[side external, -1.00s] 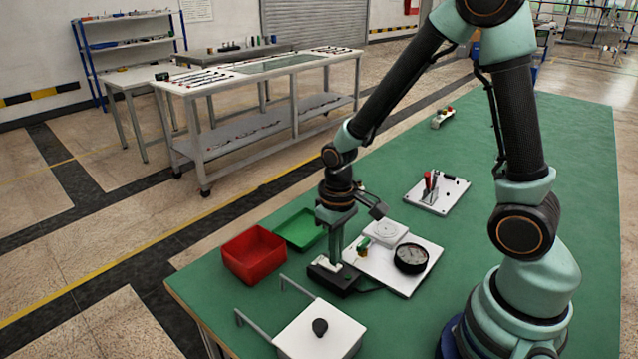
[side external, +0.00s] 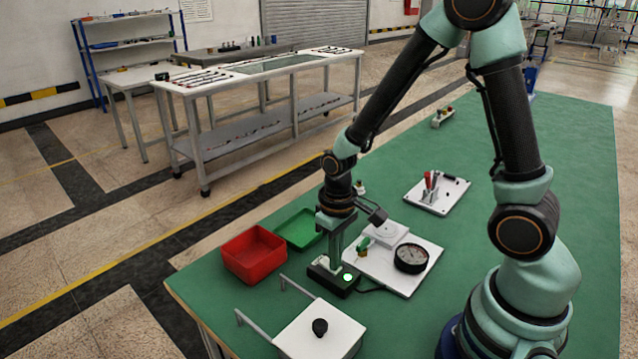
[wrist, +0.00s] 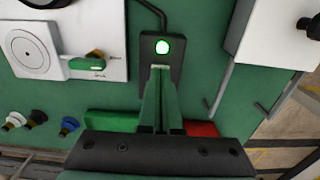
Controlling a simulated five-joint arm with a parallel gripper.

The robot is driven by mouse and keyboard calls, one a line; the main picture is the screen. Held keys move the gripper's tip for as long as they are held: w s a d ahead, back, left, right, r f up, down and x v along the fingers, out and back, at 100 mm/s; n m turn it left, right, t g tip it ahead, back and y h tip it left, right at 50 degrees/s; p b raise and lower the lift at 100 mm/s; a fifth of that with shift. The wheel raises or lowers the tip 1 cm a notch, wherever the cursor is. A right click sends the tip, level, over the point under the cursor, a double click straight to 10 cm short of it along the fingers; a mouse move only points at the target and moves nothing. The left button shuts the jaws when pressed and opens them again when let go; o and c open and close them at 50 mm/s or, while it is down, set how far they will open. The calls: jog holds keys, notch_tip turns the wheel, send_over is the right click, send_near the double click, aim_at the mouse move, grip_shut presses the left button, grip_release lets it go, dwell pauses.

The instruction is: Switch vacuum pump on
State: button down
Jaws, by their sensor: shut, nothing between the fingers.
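The black switch box (side external: 340,290) sits on the green table by the corner of a white plate. Its round lamp (side external: 347,277) glows green, and the lamp also shows lit in the wrist view (wrist: 163,47). My gripper (side external: 331,268) is shut and empty, pointing down with its fingertips at the top of the box. In the wrist view the closed fingertips (wrist: 160,72) hide the rocker beside the lamp. I cannot tell whether they still touch it. A cable runs from the box to the white plate.
The white plate (side external: 428,262) carries a round gauge (side external: 411,258) and a green-handled valve (side external: 362,244). A red bin (side external: 254,256) and a green tray (side external: 300,230) stand to the left. A white box with a black knob (side external: 320,327) is in front.

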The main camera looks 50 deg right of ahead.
notch_tip(320, 180, up, 7)
dwell(0.9)
jog(key=s+r+t, duration=0.3)
jog(key=r+t, duration=0.2)
jog(key=r, duration=0.9)
jog(key=shift+s+d+t, duration=0.25)
jog(key=shift+s+t, duration=0.05)
